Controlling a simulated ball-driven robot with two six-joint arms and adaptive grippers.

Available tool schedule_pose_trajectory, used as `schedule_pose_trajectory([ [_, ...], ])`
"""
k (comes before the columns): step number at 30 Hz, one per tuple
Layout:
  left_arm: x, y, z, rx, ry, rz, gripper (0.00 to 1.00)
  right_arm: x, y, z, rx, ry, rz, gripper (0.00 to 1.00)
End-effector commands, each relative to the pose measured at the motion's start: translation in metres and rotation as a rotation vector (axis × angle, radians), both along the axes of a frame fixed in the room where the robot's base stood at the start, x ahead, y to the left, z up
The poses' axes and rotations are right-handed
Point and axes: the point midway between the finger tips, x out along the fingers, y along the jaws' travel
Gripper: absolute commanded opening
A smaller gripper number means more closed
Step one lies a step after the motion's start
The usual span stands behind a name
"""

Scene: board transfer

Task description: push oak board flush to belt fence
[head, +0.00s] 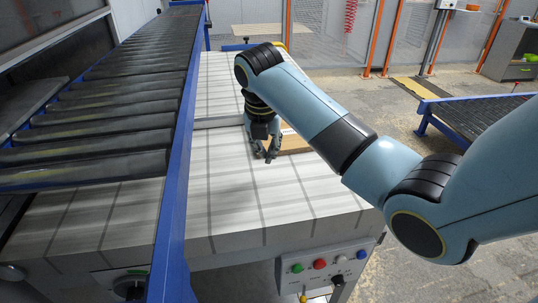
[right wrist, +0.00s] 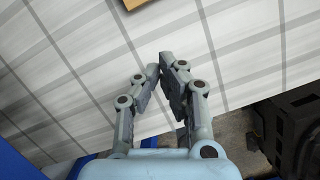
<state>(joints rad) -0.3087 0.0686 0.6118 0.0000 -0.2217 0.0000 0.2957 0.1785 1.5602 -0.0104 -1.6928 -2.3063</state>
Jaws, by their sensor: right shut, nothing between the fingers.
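The oak board (head: 295,142) is a light brown piece lying on the white belt (head: 235,215), partly hidden behind my right gripper and arm in the head view. One edge of it shows at the top of the right wrist view (right wrist: 134,4). My right gripper (head: 265,156) is shut and empty, pointing down over the belt just left of the board. In the right wrist view its fingertips (right wrist: 161,68) are close together, with a gap between them and the board. A long blue rail (head: 183,150), which looks like the fence, runs along the belt's left side. My left gripper is out of view.
A roller conveyor (head: 110,110) lies left of the blue rail. A panel with coloured buttons (head: 325,265) is on the belt's near side. Another roller table (head: 490,120) stands at the right. The belt's near part is clear.

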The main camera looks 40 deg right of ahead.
Motion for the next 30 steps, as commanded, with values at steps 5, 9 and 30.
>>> schedule_pose_trajectory([
  [5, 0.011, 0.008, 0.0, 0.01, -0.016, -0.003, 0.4, 0.005, -0.008, -0.039, 0.0, 0.005, -0.001, 0.0],
  [9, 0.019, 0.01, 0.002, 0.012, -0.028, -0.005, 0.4, 0.014, -0.018, -0.057, -0.003, -0.001, -0.001, 0.0],
  [30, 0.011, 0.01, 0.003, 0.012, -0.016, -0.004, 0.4, 0.035, -0.043, -0.056, -0.001, -0.001, 0.0, 0.0],
])
